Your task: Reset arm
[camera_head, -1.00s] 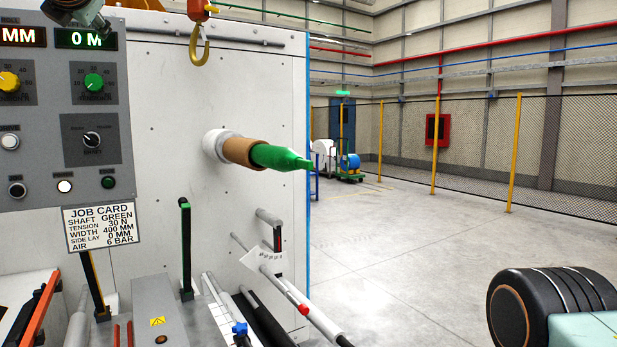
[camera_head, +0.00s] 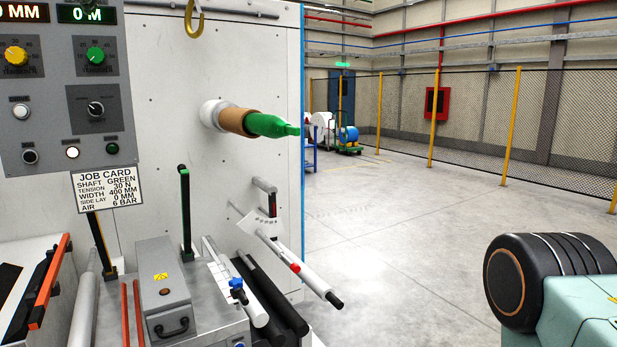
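Neither of my grippers shows clearly in the head view. A small dark sliver at the top edge, above the green display, is too cut off to identify. The grey control panel (camera_head: 55,125) stands at the left with a yellow knob (camera_head: 15,56), a green knob (camera_head: 95,55) and a selector (camera_head: 95,108). The job card (camera_head: 107,190) hangs below it. A green-tipped shaft (camera_head: 268,125) with a brown core (camera_head: 235,121) sticks out of the white machine wall (camera_head: 170,75).
A yellow hoist hook (camera_head: 194,22) hangs at the top, partly cut off. Below are a grey box with a handle (camera_head: 163,285), rollers (camera_head: 270,300) and a white bar with a red band (camera_head: 300,270). Open floor (camera_head: 400,220) lies right, before a mesh fence (camera_head: 560,140).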

